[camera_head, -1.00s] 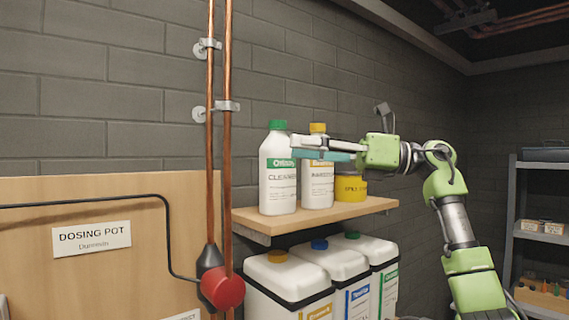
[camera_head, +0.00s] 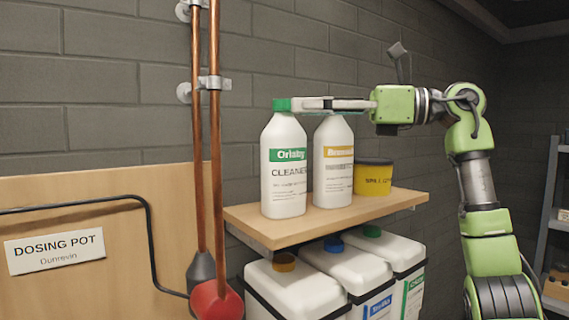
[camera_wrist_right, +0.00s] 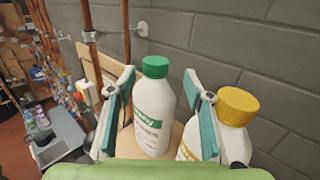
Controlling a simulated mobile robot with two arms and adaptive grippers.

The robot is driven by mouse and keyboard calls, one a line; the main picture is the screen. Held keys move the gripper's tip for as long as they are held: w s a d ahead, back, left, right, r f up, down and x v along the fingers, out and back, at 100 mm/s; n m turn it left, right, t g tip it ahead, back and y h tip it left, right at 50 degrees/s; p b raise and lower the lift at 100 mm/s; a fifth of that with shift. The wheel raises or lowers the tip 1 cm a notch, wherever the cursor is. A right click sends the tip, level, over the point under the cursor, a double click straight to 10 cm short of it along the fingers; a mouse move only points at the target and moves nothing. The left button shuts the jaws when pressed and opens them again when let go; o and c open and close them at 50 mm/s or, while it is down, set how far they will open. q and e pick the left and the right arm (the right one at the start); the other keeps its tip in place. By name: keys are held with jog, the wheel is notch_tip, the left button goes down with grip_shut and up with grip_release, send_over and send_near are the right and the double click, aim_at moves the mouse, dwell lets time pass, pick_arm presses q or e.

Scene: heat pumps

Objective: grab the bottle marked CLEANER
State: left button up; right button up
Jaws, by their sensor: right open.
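The white CLEANER bottle (camera_head: 284,172) stands upright on the wooden shelf, with a green cap and green label band. My right gripper (camera_head: 300,104) is open at cap height, its fingertips beside the green cap in the head view. In the right wrist view the CLEANER bottle (camera_wrist_right: 154,118) shows between the two teal-padded fingers, ahead of them. I cannot tell whether a finger touches it. The gripper holds nothing. My left gripper is not in view.
A white bottle (camera_head: 333,165) with a yellow label stands close right of the CLEANER bottle; the right finger is beside its yellow cap (camera_wrist_right: 238,104). A yellow tub (camera_head: 373,178) is on the shelf (camera_head: 330,218). Copper pipes (camera_head: 205,150) run left; white canisters (camera_head: 295,290) stand below.

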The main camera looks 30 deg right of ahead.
aim_at(284, 106)
jog(key=shift+w+a+r+p, duration=0.1)
jog(key=shift+w+a+p, duration=0.2)
jog(key=shift+a+p, duration=0.2)
jog(key=shift+w+a+r+p, duration=0.1)
jog(key=shift+w+a+p, duration=0.15)
jog(key=shift+a+p, duration=0.15)
jog(key=shift+s+p+x, duration=0.2)
jog(key=shift+p+x, duration=0.3)
jog(key=shift+x, duration=0.7)
jog(key=shift+w+a+f, duration=0.2)
jog(key=shift+w+a, duration=0.2)
jog(key=shift+a, duration=0.05)
jog(key=shift+s+d, duration=0.15)
jog(key=shift+d, duration=0.05)
grip_shut()
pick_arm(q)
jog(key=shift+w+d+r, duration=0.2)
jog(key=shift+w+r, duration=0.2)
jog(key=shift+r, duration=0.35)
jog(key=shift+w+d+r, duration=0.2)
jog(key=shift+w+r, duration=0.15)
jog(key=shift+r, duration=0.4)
pick_arm(e)
jog(key=shift+r, duration=0.1)
